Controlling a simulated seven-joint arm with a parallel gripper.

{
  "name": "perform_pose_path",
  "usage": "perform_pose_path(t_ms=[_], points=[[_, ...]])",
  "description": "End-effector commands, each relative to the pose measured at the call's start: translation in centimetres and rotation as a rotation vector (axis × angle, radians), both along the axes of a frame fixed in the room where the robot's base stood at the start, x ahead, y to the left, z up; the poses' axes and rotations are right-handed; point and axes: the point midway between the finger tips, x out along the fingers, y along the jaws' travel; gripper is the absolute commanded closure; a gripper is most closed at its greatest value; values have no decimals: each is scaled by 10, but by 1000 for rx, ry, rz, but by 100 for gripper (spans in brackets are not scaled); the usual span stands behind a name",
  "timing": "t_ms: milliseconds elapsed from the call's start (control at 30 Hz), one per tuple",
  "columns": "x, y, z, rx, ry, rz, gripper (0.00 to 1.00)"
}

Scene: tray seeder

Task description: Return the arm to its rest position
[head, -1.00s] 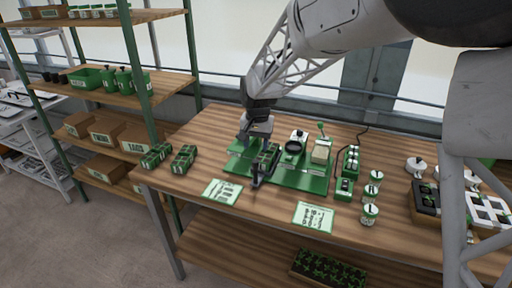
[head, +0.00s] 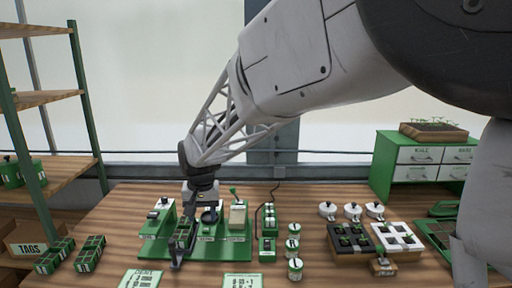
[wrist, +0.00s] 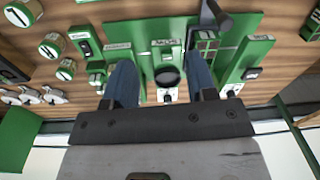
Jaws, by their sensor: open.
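My gripper (head: 181,238) is over the left part of the green seeder board (head: 228,252), at the end of my outstretched arm. In the wrist view its two fingers (wrist: 163,84) are wide apart with nothing held between them. A round black part (wrist: 167,77) of the board shows in the gap, below the fingers. A small green tray with dark cells (head: 183,233) is at the gripper in the head view, partly hidden by a finger. I cannot tell from the head view whether the finger touches it.
Two green cell trays (head: 90,253) lie left of the board. Several labelled jars (head: 293,247) stand to its right, near black (head: 350,240) and white (head: 397,237) seedling trays. A green drawer cabinet (head: 420,165) stands back right; a shelf rack (head: 85,110) is left. Above the table is mostly free.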

Motion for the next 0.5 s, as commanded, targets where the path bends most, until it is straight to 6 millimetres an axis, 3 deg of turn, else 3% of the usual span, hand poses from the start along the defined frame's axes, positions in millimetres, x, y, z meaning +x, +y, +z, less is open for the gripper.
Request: perform_pose_path(t_ms=[100,500], points=[[-15,-41,16,4,-16,-16,48],[-78,-154,50,7,-66,-55,48]])
